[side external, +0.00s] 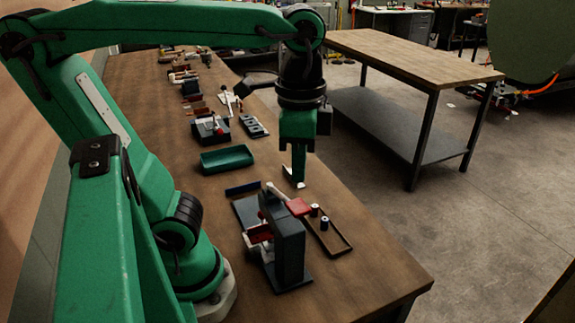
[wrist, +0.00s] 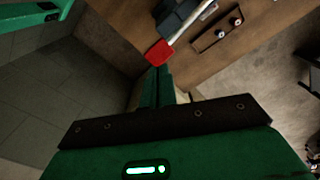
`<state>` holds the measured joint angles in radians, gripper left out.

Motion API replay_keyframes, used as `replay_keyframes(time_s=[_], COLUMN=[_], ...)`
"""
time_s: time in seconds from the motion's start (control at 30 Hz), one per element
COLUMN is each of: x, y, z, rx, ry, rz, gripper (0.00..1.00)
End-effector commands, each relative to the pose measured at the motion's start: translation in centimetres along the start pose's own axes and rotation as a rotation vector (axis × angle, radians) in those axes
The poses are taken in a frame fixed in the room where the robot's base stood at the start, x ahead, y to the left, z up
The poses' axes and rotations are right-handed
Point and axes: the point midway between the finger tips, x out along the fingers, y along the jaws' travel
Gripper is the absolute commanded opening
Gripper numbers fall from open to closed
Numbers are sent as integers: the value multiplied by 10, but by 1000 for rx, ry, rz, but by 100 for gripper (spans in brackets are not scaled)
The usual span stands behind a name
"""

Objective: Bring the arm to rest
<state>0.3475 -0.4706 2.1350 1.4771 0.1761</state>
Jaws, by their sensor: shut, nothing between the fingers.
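My green arm rises at the left of the side view and bends over the wooden bench. My gripper (side external: 294,182) hangs pointing down over the bench, shut and empty. In the wrist view my gripper's green fingers (wrist: 157,73) lie together with nothing between them. Near the fingertips stands a dark press-like fixture (side external: 289,235) with a red-ended lever (side external: 298,206). The red lever end also shows in the wrist view (wrist: 158,52), just beyond the fingertips. The gap between fingers and lever is hard to judge.
A brown tray (side external: 343,250) with small cylinders lies right of the fixture. A green bin (side external: 226,159) and several small fixtures stand farther back along the bench (side external: 365,285). A second table (side external: 410,52) stands across the floor.

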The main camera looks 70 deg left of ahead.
Motion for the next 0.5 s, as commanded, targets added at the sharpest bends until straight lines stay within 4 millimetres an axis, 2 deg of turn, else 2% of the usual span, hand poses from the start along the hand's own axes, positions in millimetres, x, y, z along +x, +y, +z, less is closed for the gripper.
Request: replay_keyframes(time_s=[0.5], x=[5], y=[-6], z=[1], rx=[-38], ry=[34], rz=[-6], gripper=[0])
